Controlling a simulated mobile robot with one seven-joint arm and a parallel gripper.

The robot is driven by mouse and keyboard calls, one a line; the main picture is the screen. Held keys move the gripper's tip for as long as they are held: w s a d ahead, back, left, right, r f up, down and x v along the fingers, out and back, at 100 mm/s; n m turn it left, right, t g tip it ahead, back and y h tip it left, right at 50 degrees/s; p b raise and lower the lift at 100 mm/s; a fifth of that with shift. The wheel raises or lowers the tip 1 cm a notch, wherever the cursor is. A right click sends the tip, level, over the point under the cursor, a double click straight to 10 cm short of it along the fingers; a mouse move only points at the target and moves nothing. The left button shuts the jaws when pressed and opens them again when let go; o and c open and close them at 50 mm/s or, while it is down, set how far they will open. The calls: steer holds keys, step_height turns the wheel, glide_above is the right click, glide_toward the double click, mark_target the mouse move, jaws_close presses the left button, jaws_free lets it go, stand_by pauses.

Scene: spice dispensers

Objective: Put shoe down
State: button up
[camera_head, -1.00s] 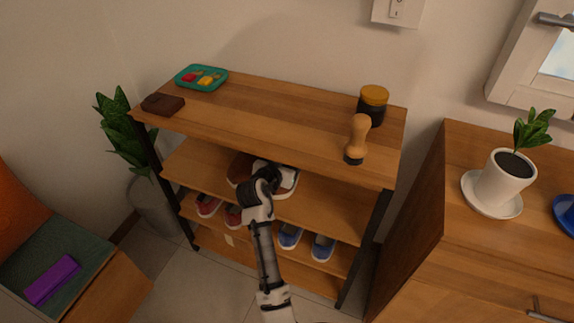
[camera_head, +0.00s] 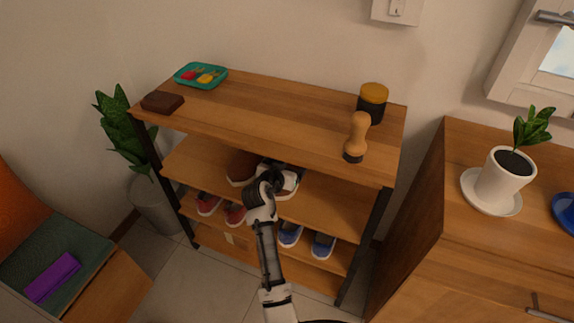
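A white shoe with dark red parts (camera_head: 288,183) is at the middle shelf (camera_head: 335,203) of the wooden rack, at the end of my arm. A brown shoe (camera_head: 241,168) is just left of it on the same shelf. My gripper (camera_head: 270,180) reaches in under the top board and overlaps the white shoe. Its fingers are hidden behind my own wrist, so I cannot tell whether they are open or shut. I also cannot tell whether the white shoe's sole touches the shelf.
Red shoes (camera_head: 235,215) and blue shoes (camera_head: 323,246) stand on the lower shelf. The top board holds a teal tray (camera_head: 215,82), a brown wallet (camera_head: 162,102), a jar (camera_head: 372,103) and a wooden-handled brush (camera_head: 357,138). The middle shelf's right part is clear.

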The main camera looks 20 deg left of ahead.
steer(key=shift+o, duration=0.3)
steer(key=shift+r, duration=0.15)
steer(key=shift+s+r, duration=0.1)
steer(key=shift+s, duration=0.05)
steer(key=v, duration=1.1)
steer(key=shift+s+r, duration=0.2)
steer(key=shift+s, duration=0.1)
